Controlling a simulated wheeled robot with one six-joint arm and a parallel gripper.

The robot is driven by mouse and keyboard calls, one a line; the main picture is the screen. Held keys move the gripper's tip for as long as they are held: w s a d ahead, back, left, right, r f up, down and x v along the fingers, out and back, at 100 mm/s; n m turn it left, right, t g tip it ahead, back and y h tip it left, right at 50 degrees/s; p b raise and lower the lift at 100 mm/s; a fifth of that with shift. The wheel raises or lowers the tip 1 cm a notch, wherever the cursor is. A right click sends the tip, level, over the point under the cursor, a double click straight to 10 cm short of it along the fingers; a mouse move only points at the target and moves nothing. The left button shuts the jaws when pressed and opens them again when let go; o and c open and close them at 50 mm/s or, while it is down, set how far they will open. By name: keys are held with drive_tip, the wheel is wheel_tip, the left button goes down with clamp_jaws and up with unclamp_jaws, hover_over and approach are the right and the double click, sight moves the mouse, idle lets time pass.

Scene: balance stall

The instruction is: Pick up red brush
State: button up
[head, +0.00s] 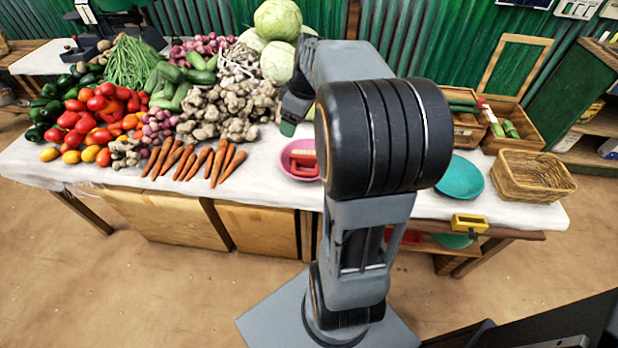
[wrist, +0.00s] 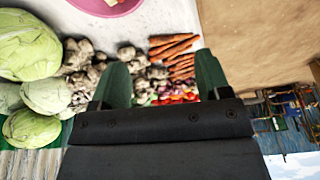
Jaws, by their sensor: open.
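A red object (head: 303,165), which looks like the red brush, lies in a pink bowl (head: 284,160) on the white-covered table. My arm hides the bowl's right side in the head view. My gripper (head: 287,128) is above the table, just behind and above the bowl, partly hidden by my arm. In the wrist view my gripper (wrist: 162,72) shows two green fingers spread wide with nothing held between them. The pink bowl (wrist: 108,10) is cut off at the top of that view, with only a small part of its contents showing.
Carrots (head: 196,161), ginger (head: 222,112) and other vegetables crowd the table left of the bowl. Cabbages (head: 278,20) are piled behind. A teal bowl (head: 460,180), a wicker basket (head: 530,177) and a yellow item (head: 469,223) at the table edge are to the right.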

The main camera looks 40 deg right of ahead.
sight(308, 154)
drive_tip(key=w+d+f+n+y+b, duration=0.1)
drive_tip(key=d+f+b, duration=0.1)
drive_tip(key=d+f, duration=0.3)
drive_tip(key=w+d+f+n+b, duration=0.1)
drive_tip(key=d+f+n+b, duration=0.15)
drive_tip(key=d+f, duration=0.3)
drive_tip(key=x, duration=0.3)
drive_tip(key=b+x, duration=0.1)
drive_tip(key=x, duration=0.3)
drive_tip(key=shift+w+d, duration=0.2)
drive_tip(key=shift+d, duration=0.05)
drive_tip(key=shift+w+x, duration=0.1)
drive_tip(key=shift+x, duration=1.4)
drive_tip(key=shift+w+x, duration=0.15)
drive_tip(key=shift+x, duration=1.4)
drive_tip(key=shift+d, duration=0.2)
drive_tip(key=c, duration=1.1)
drive_tip(key=shift+r, duration=0.1)
drive_tip(key=shift+c, duration=0.2)
drive_tip(key=shift+r, duration=0.1)
